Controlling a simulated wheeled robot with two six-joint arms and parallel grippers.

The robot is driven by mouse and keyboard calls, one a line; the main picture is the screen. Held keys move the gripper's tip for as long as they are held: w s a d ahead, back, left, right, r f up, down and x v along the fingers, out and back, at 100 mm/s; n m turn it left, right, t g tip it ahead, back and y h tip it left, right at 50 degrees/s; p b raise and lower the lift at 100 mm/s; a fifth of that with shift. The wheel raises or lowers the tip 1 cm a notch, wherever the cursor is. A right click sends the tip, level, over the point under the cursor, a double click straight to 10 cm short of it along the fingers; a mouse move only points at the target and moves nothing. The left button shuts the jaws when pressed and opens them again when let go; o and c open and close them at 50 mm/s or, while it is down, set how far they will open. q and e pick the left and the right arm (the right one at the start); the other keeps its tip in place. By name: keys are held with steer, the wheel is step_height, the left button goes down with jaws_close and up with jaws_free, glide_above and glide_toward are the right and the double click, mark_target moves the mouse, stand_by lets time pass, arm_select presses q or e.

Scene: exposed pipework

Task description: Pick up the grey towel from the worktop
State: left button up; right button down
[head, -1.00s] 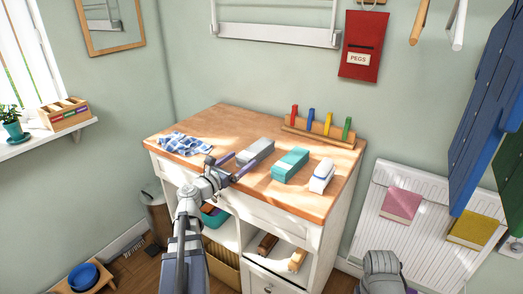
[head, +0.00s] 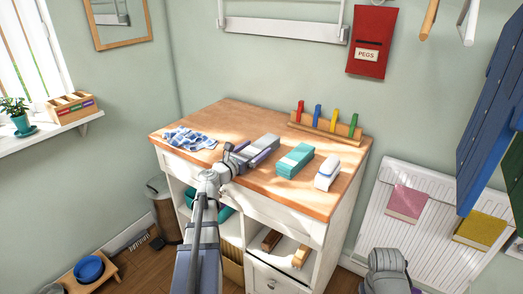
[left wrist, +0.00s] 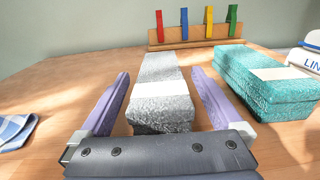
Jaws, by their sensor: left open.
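The grey towel (head: 262,146) is a folded block with a pale band, lying on the wooden worktop (head: 232,112). In the left wrist view the grey towel (left wrist: 162,95) lies between the two purple fingers. My left gripper (head: 250,156) is open around the near end of the towel, one finger on each side. The left wrist view shows my left gripper (left wrist: 160,98) with a gap between each finger and the towel. My right arm shows at the bottom right of the head view, but its fingers are not visible.
A teal towel (head: 295,161) lies just right of the grey one, with a white-and-blue item (head: 327,172) beyond it. A blue checked cloth (head: 190,139) lies at left. A peg rack (head: 326,128) stands at the back.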

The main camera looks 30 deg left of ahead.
mark_target(259, 145)
arm_select(q)
steer(key=shift+w+d, duration=0.1)
steer(key=shift+w, duration=1.1)
steer(key=shift+c, duration=0.4)
steer(key=c, duration=1.3)
step_height(259, 145, up, 10)
steer(key=p, duration=1)
steer(key=shift+r, duration=0.1)
